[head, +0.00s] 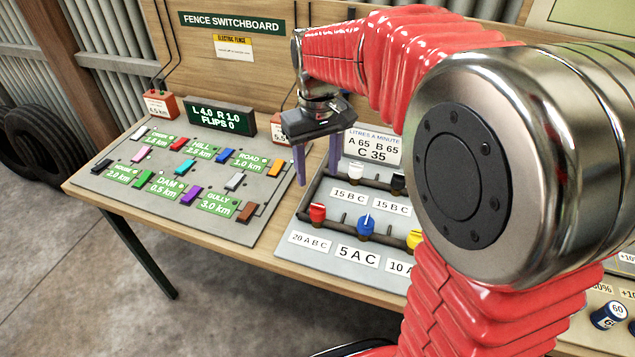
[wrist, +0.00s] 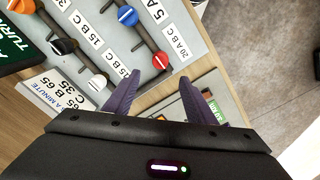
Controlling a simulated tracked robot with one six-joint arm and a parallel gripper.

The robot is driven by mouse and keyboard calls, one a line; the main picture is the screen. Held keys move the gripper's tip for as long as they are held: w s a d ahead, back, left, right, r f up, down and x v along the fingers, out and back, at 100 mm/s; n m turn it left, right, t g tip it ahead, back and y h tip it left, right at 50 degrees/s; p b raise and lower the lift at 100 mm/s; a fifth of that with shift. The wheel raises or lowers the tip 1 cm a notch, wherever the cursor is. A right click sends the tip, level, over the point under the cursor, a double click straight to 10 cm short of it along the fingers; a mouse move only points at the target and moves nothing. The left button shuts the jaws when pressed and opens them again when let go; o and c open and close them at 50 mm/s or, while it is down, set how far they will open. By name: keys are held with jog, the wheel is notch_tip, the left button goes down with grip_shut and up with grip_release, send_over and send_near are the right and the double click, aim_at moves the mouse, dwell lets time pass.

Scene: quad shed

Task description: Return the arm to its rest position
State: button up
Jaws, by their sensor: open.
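My gripper (head: 317,170) hangs from my red, bent arm in the head view. Its two purple fingers point down and are apart, with nothing between them. It is over the gap between the fence switchboard panel and the valve board, in front of the back panel. In the wrist view the fingers of my gripper (wrist: 165,100) are spread and empty. My arm covers much of the right side of the head view.
The fence switchboard (head: 110,182) with coloured switches lies left on the wooden bench (head: 222,255). The valve board (head: 292,255) with coloured knobs lies right, partly hidden by my arm. A green display (head: 221,117) stands behind.

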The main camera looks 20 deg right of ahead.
jog(key=shift+r, duration=0.85)
jog(key=shift+w, duration=0.1)
jog(key=s+r+m+t, duration=0.1)
jog(key=s+t, duration=0.4)
jog(key=s, duration=1.3)
jog(key=shift+s+a+m+t, duration=0.15)
jog(key=shift+s+m+t, duration=0.15)
jog(key=shift+s+m, duration=0.15)
jog(key=shift+c, duration=0.3)
